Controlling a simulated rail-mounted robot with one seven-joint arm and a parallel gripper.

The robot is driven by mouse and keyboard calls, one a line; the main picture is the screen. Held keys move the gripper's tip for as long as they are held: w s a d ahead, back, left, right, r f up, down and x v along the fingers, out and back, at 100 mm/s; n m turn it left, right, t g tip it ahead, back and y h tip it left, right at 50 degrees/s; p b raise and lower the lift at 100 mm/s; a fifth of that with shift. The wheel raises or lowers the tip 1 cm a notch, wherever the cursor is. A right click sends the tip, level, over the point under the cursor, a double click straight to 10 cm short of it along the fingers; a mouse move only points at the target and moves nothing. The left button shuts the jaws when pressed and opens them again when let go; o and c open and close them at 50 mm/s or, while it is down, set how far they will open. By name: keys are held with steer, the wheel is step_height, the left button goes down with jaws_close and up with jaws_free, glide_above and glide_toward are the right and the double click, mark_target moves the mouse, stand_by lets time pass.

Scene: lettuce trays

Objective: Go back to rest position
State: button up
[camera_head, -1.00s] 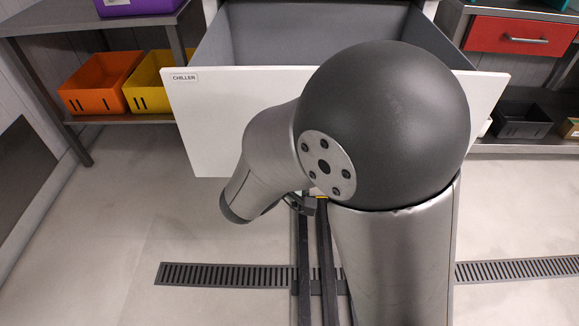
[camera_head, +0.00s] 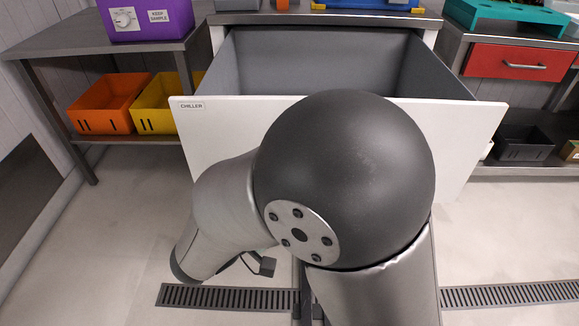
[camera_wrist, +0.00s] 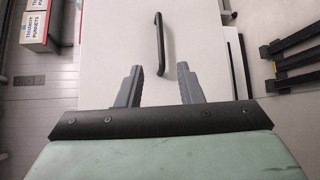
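My gripper (camera_wrist: 160,72) is open and empty in the wrist view, its two grey fingers well apart. It faces the white chiller drawer front (camera_wrist: 110,40) and its dark bar handle (camera_wrist: 160,45). The handle's near end lies between the fingertips in the picture, and nothing is gripped; the exact distance is hard to tell. In the head view the chiller drawer (camera_head: 225,130) is pulled open, with a grey inside and no contents visible. My arm covers the middle of its front and most of my gripper there.
A purple box (camera_head: 150,22) stands on the left table, with orange (camera_head: 105,108) and yellow (camera_head: 158,115) bins below. A red drawer (camera_head: 515,50) and a black bin (camera_head: 522,148) are at right. The wrist view shows boxes (camera_wrist: 40,28) at upper left and a dark rack (camera_wrist: 293,60) at right.

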steer(key=s+d+r+m+g+y+p, duration=0.1)
steer(key=s+d+r+m+g+p, duration=0.25)
steer(key=d+r+g+p, duration=0.35)
steer(key=s+d+r+m+g+y+p, duration=0.1)
steer(key=s+d+r+m+g+p, duration=0.1)
steer(key=s+d+r+g+p, duration=0.4)
step_height(320, 180, up, 12)
steer(key=s+d+m+t+y+p, duration=0.1)
steer(key=m+y+p, duration=0.3)
steer(key=y+p, duration=0.5)
steer(key=s+d+p, duration=0.1)
steer(key=p, duration=0.6)
steer(key=shift+d+r+m+t+y, duration=0.15)
steer(key=shift+d+m+t+y, duration=0.05)
steer(key=shift+m+t+y, duration=0.2)
steer(key=shift+o, duration=0.7)
